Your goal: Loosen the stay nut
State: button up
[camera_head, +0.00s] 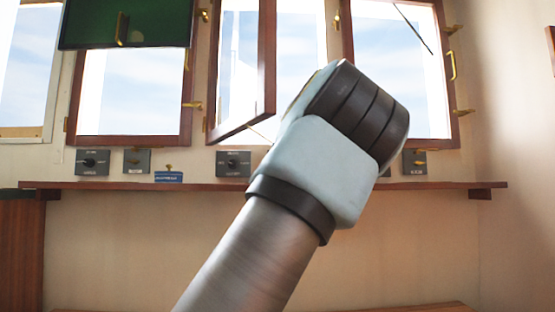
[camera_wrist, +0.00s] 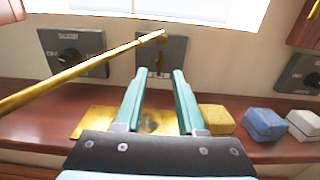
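My gripper (camera_wrist: 161,74) is open in the wrist view, with two teal fingers apart and nothing between them. A brass rod (camera_wrist: 85,75), which looks like a window stay, slants up from the left edge to a tip above and beyond the fingertips. Behind the tip is a small grey plate (camera_wrist: 176,50) on the wall. I cannot make out a stay nut for certain; a small brass fitting (camera_wrist: 160,66) on that plate shows between the fingertips. In the head view my arm hides my gripper and part of the window and shelf.
A brown shelf (camera_head: 110,186) runs below the windows. In the wrist view it bears a brass plate (camera_wrist: 92,124), a yellow block (camera_wrist: 217,119), a blue block (camera_wrist: 264,123) and a white block (camera_wrist: 304,125). A dark switch box (camera_wrist: 75,52) is left. An open window frame (camera_head: 265,60) juts inward.

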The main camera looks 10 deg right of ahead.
jog(key=w+p, duration=0.1)
jog(key=w, duration=0.1)
jog(key=w+d+p, duration=0.1)
jog(key=w, duration=0.2)
jog(key=w+p, duration=0.1)
jog(key=w, duration=0.1)
jog(key=shift+w+d+r, duration=0.15)
jog(key=shift+w, duration=0.05)
jog(key=shift+w+d+p, duration=0.15)
jog(key=shift+w+p, duration=0.15)
jog(key=shift+w, duration=0.25)
jog(key=shift+c, duration=0.3)
jog(key=shift+f, duration=0.2)
grip_shut()
